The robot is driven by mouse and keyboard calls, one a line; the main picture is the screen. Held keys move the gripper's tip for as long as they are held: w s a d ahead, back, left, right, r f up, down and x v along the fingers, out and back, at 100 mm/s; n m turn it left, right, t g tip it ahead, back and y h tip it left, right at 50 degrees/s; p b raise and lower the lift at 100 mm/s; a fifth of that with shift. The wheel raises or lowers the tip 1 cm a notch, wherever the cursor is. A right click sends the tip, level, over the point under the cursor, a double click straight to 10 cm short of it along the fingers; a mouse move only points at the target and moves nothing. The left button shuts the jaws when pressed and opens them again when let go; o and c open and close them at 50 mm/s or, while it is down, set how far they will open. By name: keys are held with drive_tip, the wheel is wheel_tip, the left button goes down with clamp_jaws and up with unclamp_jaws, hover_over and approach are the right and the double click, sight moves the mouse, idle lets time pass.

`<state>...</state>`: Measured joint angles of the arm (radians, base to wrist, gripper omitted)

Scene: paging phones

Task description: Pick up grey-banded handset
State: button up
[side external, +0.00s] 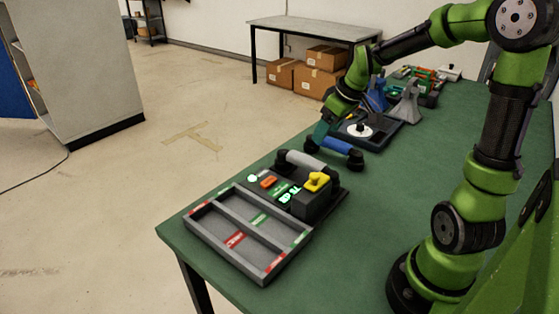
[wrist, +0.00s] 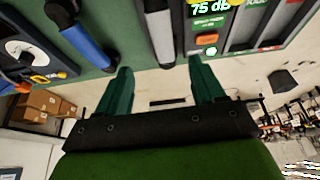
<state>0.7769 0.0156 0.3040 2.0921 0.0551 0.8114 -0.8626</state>
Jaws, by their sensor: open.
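The grey-banded handset (side external: 305,161) has a light grey handle between black ends and lies at the far edge of the control panel. In the wrist view the grey-banded handset (wrist: 159,30) runs between the lines of my two fingers, its dark end just beyond the fingertips. A blue-banded handset (side external: 336,147) lies beside it, and it also shows in the wrist view (wrist: 90,42) to the left. My gripper (wrist: 160,82) is open, with nothing between its teal fingers. In the side view my gripper (side external: 320,132) is above the blue-banded handset's left part, apart from the grey one.
A panel with lit green readouts (side external: 290,195) carries a yellow-topped dark box (side external: 317,182). A grey divided tray (side external: 228,262) with red and green labels lies in front. A dark dial unit (side external: 359,130) stands behind. The green table (side external: 385,210) is clear to the right.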

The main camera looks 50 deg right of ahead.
sight(304, 167)
drive_tip(key=x, duration=1.1)
drive_tip(key=shift+a+f, duration=0.1)
drive_tip(key=x, duration=0.5)
drive_tip(key=shift+a, duration=0.1)
drive_tip(key=shift+f, duration=0.3)
drive_tip(key=shift+c, duration=0.5)
drive_tip(key=c, duration=1.1)
wheel_tip(304, 167, up, 10)
drive_tip(key=shift+s+a+r, duration=0.15)
drive_tip(key=shift+a+r, duration=0.05)
drive_tip(key=shift+a, duration=0.05)
drive_tip(key=s+a+r, duration=0.1)
drive_tip(key=a+r, duration=0.1)
drive_tip(key=a, duration=0.2)
drive_tip(key=s+a+r, duration=0.2)
drive_tip(key=a, duration=0.3)
drive_tip(key=s+a+r, duration=0.1)
drive_tip(key=a+r, duration=0.1)
drive_tip(key=a, duration=0.2)
drive_tip(key=shift+s+a+r, duration=0.2)
drive_tip(key=shift+s+a, duration=0.05)
drive_tip(key=shift+s, duration=0.1)
